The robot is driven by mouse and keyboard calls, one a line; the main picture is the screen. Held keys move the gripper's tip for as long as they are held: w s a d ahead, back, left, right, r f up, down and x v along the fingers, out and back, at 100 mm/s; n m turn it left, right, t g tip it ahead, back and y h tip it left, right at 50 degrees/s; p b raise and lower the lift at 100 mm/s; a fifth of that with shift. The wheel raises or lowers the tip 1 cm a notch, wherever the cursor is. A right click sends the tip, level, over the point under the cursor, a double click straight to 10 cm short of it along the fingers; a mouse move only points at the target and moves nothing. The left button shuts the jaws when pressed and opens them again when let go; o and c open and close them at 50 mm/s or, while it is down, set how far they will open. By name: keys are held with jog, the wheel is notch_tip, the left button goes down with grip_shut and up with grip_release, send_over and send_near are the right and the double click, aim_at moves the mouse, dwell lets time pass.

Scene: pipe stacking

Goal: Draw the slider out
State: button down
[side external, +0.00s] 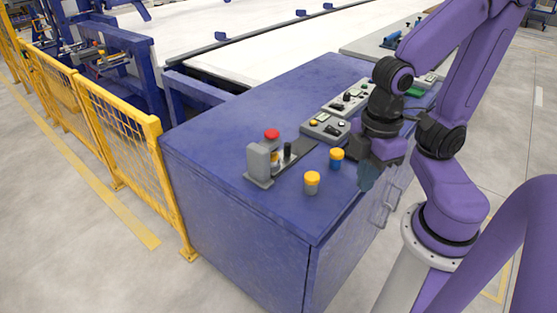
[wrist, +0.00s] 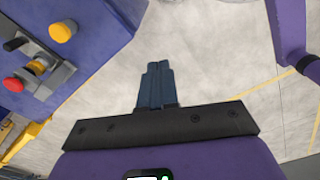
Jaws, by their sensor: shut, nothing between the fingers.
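A grey fixture (side external: 260,163) with an upright block stands on the blue cabinet top. It carries a red button (side external: 271,134), a yellow part and an upright black peg (side external: 288,150), with a dark flat strip (side external: 305,149) running back from it. I cannot tell for sure which part is the slider. In the wrist view the red button (wrist: 13,85) and black peg (wrist: 14,44) show at the upper left. My gripper (side external: 366,180) is shut and empty, pointing down by the cabinet's right edge, well apart from the fixture. Its blue-grey fingers (wrist: 156,82) show together over bare floor.
Control boxes (side external: 325,127) sit farther back. The cabinet front has a handle (side external: 386,212). The cabinet top's (side external: 225,125) left rear is clear.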

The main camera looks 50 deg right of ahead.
jog(key=c, duration=1.5)
grip_release()
jog(key=o, duration=0.5)
jog(key=shift+w+a, duration=0.15)
jog(key=shift+w, duration=0.15)
jog(key=shift+o, duration=0.4)
jog(key=w+a+m, duration=0.1)
jog(key=w+m, duration=0.1)
jog(key=w, duration=0.7)
jog(key=shift+w+a+r+m, duration=0.2)
jog(key=shift+r+m, duration=0.1)
jog(key=shift+r, duration=0.15)
jog(key=m, duration=0.8)
send_over(287, 143)
notch_tip(287, 143, down, 5)
notch_tip(287, 143, down, 18)
jog(key=shift+s+r, duration=0.1)
jog(key=shift+r, duration=0.1)
